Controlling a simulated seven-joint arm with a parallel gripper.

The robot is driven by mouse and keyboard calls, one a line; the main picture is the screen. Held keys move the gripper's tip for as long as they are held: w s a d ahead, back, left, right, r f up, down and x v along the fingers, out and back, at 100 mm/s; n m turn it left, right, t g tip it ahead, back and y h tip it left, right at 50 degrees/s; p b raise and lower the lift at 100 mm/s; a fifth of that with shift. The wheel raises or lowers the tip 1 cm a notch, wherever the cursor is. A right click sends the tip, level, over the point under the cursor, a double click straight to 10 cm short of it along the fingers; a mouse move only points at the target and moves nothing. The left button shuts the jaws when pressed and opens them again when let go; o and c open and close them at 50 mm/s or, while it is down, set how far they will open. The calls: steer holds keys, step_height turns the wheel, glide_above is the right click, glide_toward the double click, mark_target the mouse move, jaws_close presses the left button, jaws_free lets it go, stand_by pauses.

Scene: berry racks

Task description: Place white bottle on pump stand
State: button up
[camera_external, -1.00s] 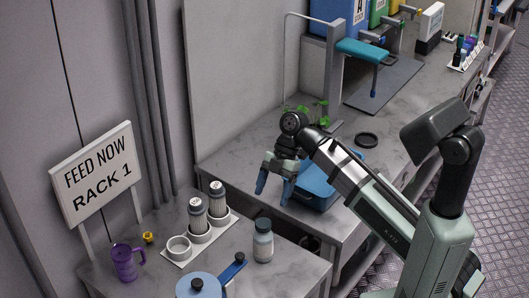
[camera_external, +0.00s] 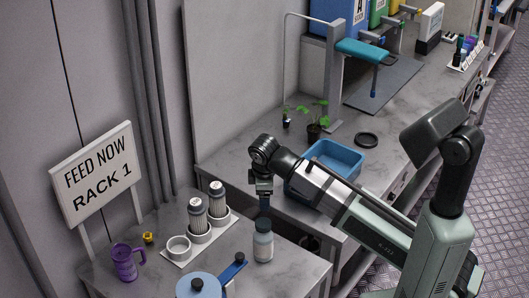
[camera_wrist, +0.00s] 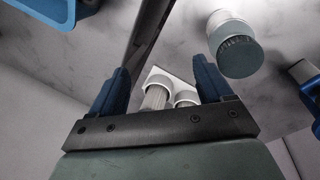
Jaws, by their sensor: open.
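A white bottle with a grey-blue cap (camera_external: 263,246) stands upright on the near table. In the wrist view the white bottle (camera_wrist: 223,20) is at the upper right, outside the right finger. A white stand with round holders (camera_external: 173,259), likely the pump stand, is left of it. Part of the stand shows between my fingers in the wrist view (camera_wrist: 153,76). My gripper (camera_external: 265,204) is open and empty, pointing down, just above and behind the white bottle in the external view.
A blue pot (camera_external: 200,287) with a handle (camera_external: 233,268) is near the front edge. A purple mug (camera_external: 124,263) and a small yellow item (camera_external: 148,238) are at left. A blue bin (camera_external: 340,155) and potted plants (camera_external: 314,131) are on the far counter.

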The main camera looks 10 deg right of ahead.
mark_target(263, 227)
steer(key=s+a+m+t+h, duration=0.1)
steer(key=s+m+t, duration=0.1)
steer(key=s+m, duration=0.1)
steer(key=s+a+m+t+h, duration=0.1)
steer(key=s+m+t, duration=0.2)
steer(key=m, duration=0.2)
steer(key=s+a+m+t+h, duration=0.1)
steer(key=s+a+m+t, duration=0.1)
steer(key=s+m, duration=0.2)
steer(key=shift+f+t, duration=0.25)
steer(key=shift+t, duration=0.15)
steer(key=s+m+t, duration=0.4)
steer(key=s+m, duration=0.3)
steer(key=s, duration=0.4)
steer(key=shift+y, duration=0.3)
steer(key=x, duration=0.8)
steer(key=shift+w+a+f, duration=0.2)
steer(key=shift+w+f, duration=0.05)
steer(key=shift+w, duration=0.05)
steer(key=shift+x, duration=2.6)
steer(key=shift+d+f, duration=0.1)
steer(key=shift+d, duration=0.1)
